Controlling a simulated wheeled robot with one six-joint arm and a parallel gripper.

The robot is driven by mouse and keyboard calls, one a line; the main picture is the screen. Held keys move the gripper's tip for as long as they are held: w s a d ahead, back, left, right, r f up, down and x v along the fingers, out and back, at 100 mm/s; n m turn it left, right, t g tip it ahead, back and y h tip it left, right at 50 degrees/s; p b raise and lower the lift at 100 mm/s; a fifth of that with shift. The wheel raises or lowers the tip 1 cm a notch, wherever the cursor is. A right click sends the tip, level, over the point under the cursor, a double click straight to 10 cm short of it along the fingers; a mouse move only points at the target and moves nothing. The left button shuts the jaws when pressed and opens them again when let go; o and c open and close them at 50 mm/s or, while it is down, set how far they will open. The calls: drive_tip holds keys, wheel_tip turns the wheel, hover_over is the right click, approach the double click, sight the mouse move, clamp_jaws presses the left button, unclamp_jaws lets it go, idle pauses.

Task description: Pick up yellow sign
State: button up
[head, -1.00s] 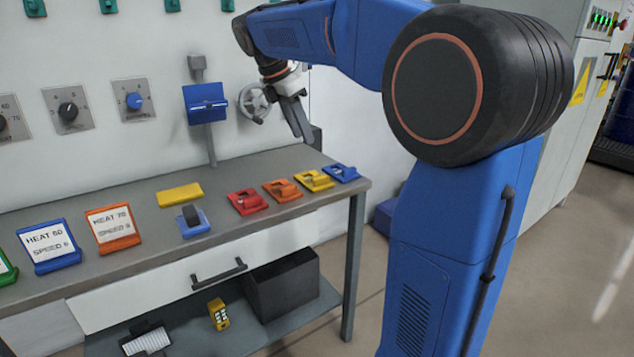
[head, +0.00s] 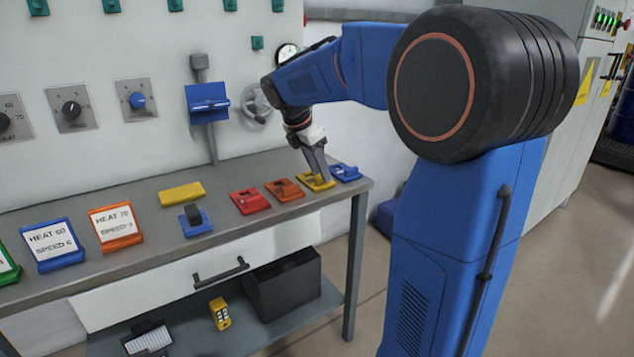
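Two yellow pieces lie on the grey bench. One is a small yellow sign (head: 325,184) with a raised part, in the row at the right end, between an orange and a blue one. The other is a flat yellow plate (head: 182,194) behind a blue holder. My gripper (head: 318,176) points down at the small yellow sign, with its fingertips at or just above it. The fingers overlap the sign's middle and hide part of it. From this angle I cannot tell whether they are open or closed, or touching it.
A red sign (head: 250,201), an orange sign (head: 285,190) and a blue sign (head: 345,172) flank the yellow one. Cards in blue and orange frames (head: 116,225) stand at the left. A handwheel (head: 257,104) and a blue wall bracket (head: 207,103) are behind the bench (head: 150,262).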

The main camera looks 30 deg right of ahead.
drive_tip(key=shift+x, duration=0.8)
clamp_jaws()
drive_tip(key=shift+r, duration=0.1)
wheel_tip(320, 180, up, 10)
